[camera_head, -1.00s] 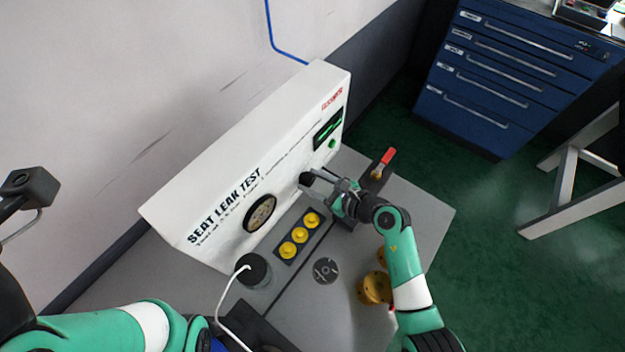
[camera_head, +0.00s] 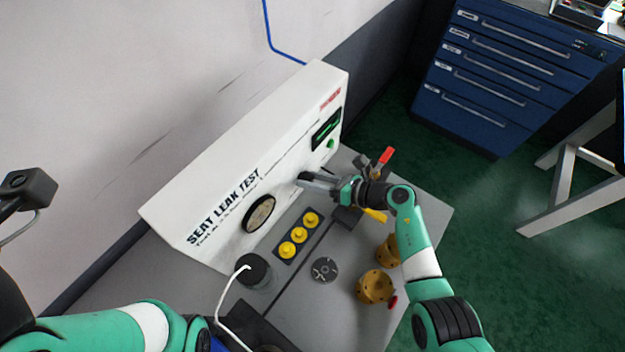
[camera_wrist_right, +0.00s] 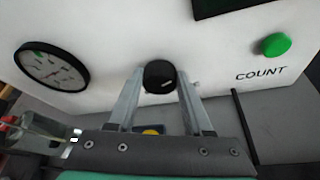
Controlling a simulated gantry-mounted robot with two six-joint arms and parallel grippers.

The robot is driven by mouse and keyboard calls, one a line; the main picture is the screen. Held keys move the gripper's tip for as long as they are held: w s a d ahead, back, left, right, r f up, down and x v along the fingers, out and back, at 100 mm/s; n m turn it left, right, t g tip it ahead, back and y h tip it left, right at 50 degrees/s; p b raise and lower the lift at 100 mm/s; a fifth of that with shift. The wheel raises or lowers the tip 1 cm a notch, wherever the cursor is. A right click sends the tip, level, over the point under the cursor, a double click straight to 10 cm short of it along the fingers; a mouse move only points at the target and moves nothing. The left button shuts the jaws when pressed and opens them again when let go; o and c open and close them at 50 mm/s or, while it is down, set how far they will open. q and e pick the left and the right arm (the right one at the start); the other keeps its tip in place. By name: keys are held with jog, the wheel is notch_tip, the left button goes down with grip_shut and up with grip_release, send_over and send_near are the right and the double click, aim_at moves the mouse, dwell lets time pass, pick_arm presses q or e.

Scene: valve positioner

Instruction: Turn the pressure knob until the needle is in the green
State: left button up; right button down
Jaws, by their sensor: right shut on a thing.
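The black pressure knob (camera_wrist_right: 160,75) is on the front of the white SEAT LEAK TEST panel (camera_head: 285,135), with a pale mark on its face. My right gripper (camera_head: 309,180) reaches the panel from the right. In the right wrist view, its two fingers (camera_wrist_right: 160,78) are shut on the knob, one on each side. The round dial gauge (camera_head: 260,213) is on the panel left of the knob.
Yellow parts (camera_head: 293,236) stand in a dark strip below the panel. A dark cylinder with a white cable (camera_head: 254,270), a grey disc (camera_head: 324,269) and brass parts (camera_head: 374,287) are on the table. A red-handled part (camera_head: 384,157) stands behind my right gripper.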

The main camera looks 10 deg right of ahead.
dwell(0.3)
jog(key=shift+c, duration=1.5)
grip_release()
jog(key=shift+d, duration=0.1)
jog(key=shift+s+d+r+p, duration=0.1)
jog(key=shift+d+r+p, duration=0.1)
jog(key=shift+p, duration=0.1)
jog(key=p+v, duration=0.4)
jog(key=v, duration=0.7)
jog(key=shift+f, duration=0.15)
